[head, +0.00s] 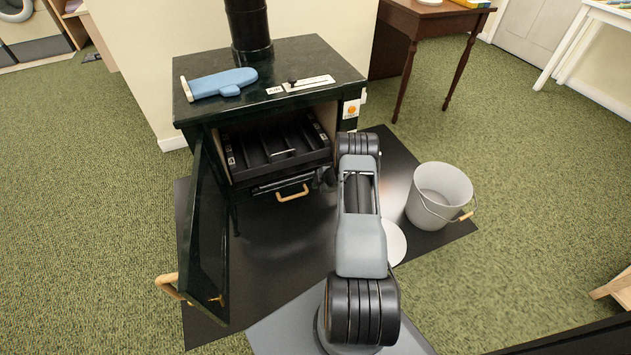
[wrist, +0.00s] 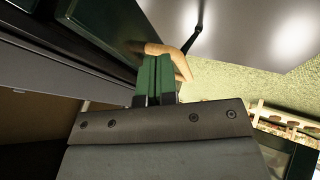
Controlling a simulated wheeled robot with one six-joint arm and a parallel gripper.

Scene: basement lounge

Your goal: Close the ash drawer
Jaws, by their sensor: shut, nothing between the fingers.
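The dark green stove (head: 268,75) stands on a black floor plate with its door (head: 208,225) swung open to the left. The ash drawer (head: 280,184) is a low dark front under the grate, with a curved wooden handle (head: 292,194). I cannot tell how far it stands out. My gripper (head: 327,178) is just right of the drawer, mostly hidden by my arm. In the wrist view its green fingers (wrist: 155,78) are shut and empty. A wooden handle (wrist: 181,62) shows right beside the fingertips; I cannot tell if they touch.
A grey bucket (head: 440,194) stands on the right of the floor plate (head: 275,250). A blue mitt (head: 218,83) and a lever on a pale plate (head: 308,83) are on the stove top. A wooden table (head: 432,18) is behind right. Green carpet is clear at the left.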

